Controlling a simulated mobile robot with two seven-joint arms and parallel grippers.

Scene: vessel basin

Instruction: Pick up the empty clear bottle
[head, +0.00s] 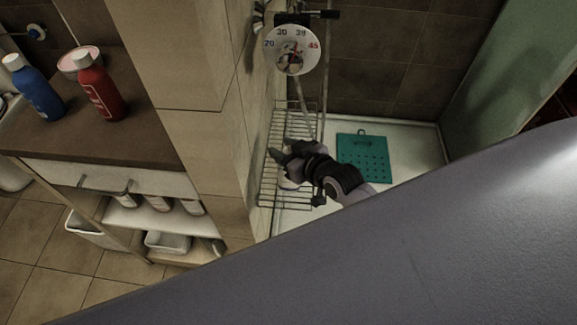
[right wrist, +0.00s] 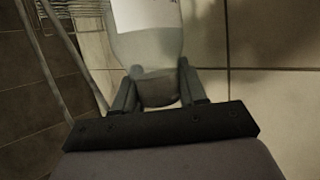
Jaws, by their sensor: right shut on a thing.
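The clear bottle (right wrist: 145,48) with a white label fills the upper middle of the right wrist view. It looks empty, and its far end is cut off by the frame's edge. My right gripper (right wrist: 158,92) is shut on it, with one finger on each side of the bottle's near end. In the head view my right gripper (head: 282,160) is at the wire rack beside the tiled wall. The bottle is mostly hidden there by the gripper. My left gripper is in neither view.
The wire rack (head: 270,197) stands close around my right gripper. A teal mat (head: 362,158) lies in the white shower basin (head: 410,143). A tiled wall (head: 218,130) separates it from a brown counter (head: 120,148) bearing a blue bottle (head: 38,92) and a red bottle (head: 100,92).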

